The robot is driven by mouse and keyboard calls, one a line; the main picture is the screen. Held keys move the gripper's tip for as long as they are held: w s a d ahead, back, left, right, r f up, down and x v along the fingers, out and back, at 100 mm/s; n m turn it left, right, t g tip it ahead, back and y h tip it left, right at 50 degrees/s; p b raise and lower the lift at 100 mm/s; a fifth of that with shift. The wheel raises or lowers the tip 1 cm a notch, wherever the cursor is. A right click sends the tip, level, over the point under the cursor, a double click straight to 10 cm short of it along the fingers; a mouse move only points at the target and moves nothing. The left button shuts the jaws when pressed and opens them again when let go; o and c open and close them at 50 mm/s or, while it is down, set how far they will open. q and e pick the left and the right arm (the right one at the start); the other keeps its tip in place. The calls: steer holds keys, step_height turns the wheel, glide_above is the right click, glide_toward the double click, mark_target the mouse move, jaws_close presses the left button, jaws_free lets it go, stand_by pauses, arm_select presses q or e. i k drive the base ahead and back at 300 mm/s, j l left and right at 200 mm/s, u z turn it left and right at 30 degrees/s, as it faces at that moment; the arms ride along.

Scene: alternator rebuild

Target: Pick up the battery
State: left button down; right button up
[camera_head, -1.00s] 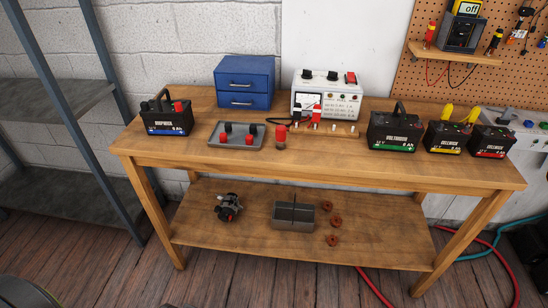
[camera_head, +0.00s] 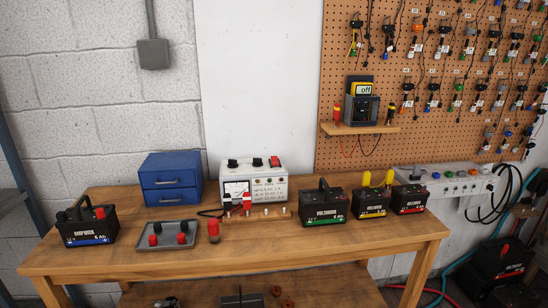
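Several black batteries stand upright on the wooden workbench (camera_head: 250,249). One with a blue label band (camera_head: 88,227) is at the far left end. One with a green band (camera_head: 324,206) stands right of centre. One with a yellow band (camera_head: 370,201) and yellow clamps on top is beside it. One with a red band (camera_head: 409,199) is at the right end. Another large black battery with red lettering (camera_head: 500,263) sits low at the right edge, partly cut off. Which battery is meant cannot be told. Neither of my grippers is in view.
A blue drawer box (camera_head: 171,180), a white test unit (camera_head: 255,184) and a grey tray (camera_head: 166,236) with red and black caps stand on the bench. The bench front is mostly clear.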

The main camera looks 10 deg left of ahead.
mark_target(82, 228)
steer(key=u, duration=1.4)
steer(key=i+l, duration=0.05)
steer(key=l, duration=0.05)
